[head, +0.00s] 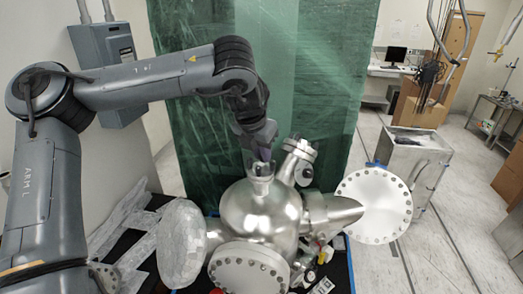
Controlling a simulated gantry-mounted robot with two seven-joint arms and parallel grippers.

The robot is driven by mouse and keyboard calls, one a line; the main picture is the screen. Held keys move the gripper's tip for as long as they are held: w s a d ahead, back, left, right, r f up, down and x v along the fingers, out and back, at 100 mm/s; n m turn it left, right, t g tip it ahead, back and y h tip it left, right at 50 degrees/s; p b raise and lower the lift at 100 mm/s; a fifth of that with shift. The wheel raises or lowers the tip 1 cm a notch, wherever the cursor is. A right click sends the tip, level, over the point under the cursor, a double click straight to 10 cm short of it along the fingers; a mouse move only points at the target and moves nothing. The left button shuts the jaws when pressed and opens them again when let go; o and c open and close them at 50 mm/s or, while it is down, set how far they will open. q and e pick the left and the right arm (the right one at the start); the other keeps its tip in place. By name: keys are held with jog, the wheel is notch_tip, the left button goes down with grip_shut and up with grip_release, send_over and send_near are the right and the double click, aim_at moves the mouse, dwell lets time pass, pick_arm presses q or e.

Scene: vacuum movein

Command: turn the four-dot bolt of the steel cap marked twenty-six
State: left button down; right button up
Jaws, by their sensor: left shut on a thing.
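My left arm reaches in from the left and bends down over the rounded steel vacuum chamber (262,208). My left gripper (263,156) points down at the small steel cap (260,170) on the chamber's top port. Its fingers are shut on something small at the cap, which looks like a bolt. The bolt itself is hidden by the fingers, and no dots or number on the cap can be read at this size. My right gripper is not in view.
An angled port (300,160) rises close to the right of my left gripper. Large round flanges stand at the left (181,244), front (249,268) and right (374,207) of the chamber. A green translucent curtain (300,85) hangs behind. A metal cart (413,160) stands farther right.

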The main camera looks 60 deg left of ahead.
pick_arm(q)
jog(key=n+g+y, duration=0.1)
jog(key=n, duration=0.5)
jog(key=shift+w+d+n+g+y, duration=0.1)
jog(key=shift+w+n+g+y, duration=0.1)
jog(key=shift+n+g+y, duration=0.15)
jog(key=n+g, duration=0.1)
jog(key=n, duration=0.2)
jog(key=shift+y+p, duration=0.25)
jog(key=shift+p, duration=0.05)
jog(key=shift+w+n+g, duration=0.1)
jog(key=shift+n+g, duration=0.35)
jog(key=shift+n, duration=0.4)
jog(key=c, duration=1.1)
grip_release()
